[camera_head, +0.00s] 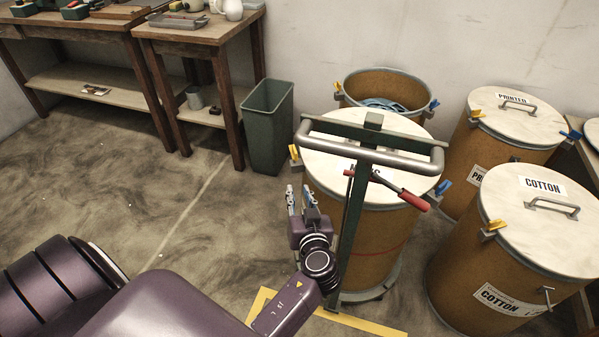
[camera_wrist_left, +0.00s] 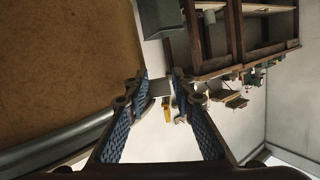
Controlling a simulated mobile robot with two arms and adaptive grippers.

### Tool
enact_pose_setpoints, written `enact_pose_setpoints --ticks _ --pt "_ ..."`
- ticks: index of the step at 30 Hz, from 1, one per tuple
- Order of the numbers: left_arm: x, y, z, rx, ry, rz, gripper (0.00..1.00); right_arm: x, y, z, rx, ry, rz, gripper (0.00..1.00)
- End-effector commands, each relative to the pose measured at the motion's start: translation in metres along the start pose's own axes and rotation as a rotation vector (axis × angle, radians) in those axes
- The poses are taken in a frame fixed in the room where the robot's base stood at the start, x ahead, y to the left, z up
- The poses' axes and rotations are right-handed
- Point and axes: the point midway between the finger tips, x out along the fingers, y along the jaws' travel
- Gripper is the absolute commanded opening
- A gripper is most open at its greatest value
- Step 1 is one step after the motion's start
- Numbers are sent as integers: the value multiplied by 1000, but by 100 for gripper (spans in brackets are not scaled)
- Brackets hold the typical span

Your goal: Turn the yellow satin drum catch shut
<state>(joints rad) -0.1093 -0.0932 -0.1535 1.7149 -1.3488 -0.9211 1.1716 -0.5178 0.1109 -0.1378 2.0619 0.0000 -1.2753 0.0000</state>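A brown drum (camera_head: 352,244) with a pale lid (camera_head: 322,172) stands on the green trolley; no satin label shows on it. A yellow catch (camera_head: 294,153) sits at the left of its rim, and I cannot tell whether it is closed. My left gripper (camera_head: 299,191) is open and empty, beside the drum's left side and below this catch. In the left wrist view the spread fingers (camera_wrist_left: 160,75) frame a small yellow piece (camera_wrist_left: 166,104), apparently the catch, with the drum wall (camera_wrist_left: 60,60) at the left. My right gripper is out of view.
The trolley's grey handle (camera_head: 372,157) and red-gripped lever (camera_head: 412,200) cross above the lid. A blue catch (camera_head: 444,187) is on the drum's right. A green bin (camera_head: 268,128), an open drum (camera_head: 384,90) and cotton (camera_head: 540,230) and printed (camera_head: 512,117) drums stand around. Floor left is clear.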

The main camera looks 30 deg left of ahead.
Motion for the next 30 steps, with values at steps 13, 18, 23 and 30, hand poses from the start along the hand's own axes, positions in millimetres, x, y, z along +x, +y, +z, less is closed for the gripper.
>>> enact_pose_setpoints --ticks 13,18,23,30 --pt "7 -6 -80 -162 230 -67 23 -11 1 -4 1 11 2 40" --pt "33 -9 -87 -161 230 -67 23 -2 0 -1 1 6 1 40" --pt "57 -11 -91 -159 229 -66 23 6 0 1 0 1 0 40" --pt "73 -12 -93 -159 226 -66 23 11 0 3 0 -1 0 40"
